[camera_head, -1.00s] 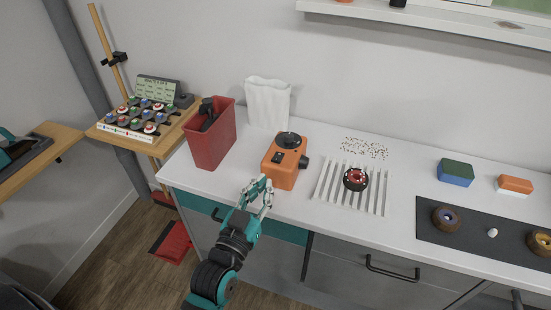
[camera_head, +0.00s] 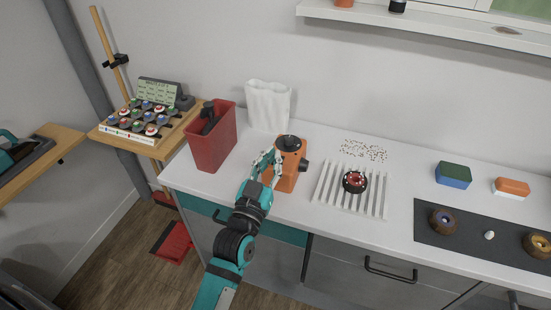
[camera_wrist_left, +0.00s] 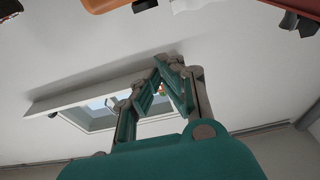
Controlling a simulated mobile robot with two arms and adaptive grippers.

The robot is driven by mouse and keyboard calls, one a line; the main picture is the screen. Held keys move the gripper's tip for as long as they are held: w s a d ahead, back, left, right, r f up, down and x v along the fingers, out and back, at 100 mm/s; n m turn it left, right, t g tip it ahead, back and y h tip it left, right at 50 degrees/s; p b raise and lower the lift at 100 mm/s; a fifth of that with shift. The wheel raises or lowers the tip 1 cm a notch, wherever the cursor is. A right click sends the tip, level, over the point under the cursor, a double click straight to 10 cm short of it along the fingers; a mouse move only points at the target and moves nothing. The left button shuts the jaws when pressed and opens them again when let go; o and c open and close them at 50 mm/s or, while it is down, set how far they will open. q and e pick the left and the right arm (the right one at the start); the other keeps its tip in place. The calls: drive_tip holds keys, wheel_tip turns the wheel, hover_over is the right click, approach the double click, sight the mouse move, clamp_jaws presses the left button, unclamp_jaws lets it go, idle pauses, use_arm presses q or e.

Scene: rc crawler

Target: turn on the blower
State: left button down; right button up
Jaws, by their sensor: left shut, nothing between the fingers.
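The blower is most likely the orange box (camera_head: 287,177) on the white counter. It has a round black part (camera_head: 289,142) on top and a black knob or nozzle (camera_head: 304,165) on its right side. My left gripper (camera_head: 268,156) is shut and empty, with its fingertips at the blower's upper left front, partly covering it. I cannot tell whether they touch it. In the left wrist view the closed fingers (camera_wrist_left: 170,60) point up, and an orange edge, probably the blower (camera_wrist_left: 105,4), shows at the top. My right gripper is out of view.
A red bin (camera_head: 212,140) holding a black object stands left of the blower, with a white bag (camera_head: 267,105) behind. A slatted white rack (camera_head: 327,180) with a red-and-black wheel (camera_head: 354,181) lies to the right. Bare counter lies in front of the bin.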

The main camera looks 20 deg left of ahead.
use_arm(q)
drive_tip(key=x, duration=0.3)
drive_tip(key=shift+w+p, duration=0.3)
drive_tip(key=shift+s+f, duration=0.25)
drive_tip(key=shift+f, duration=0.75)
drive_tip(key=shift+s+f, duration=0.2)
drive_tip(key=shift+f, duration=0.8)
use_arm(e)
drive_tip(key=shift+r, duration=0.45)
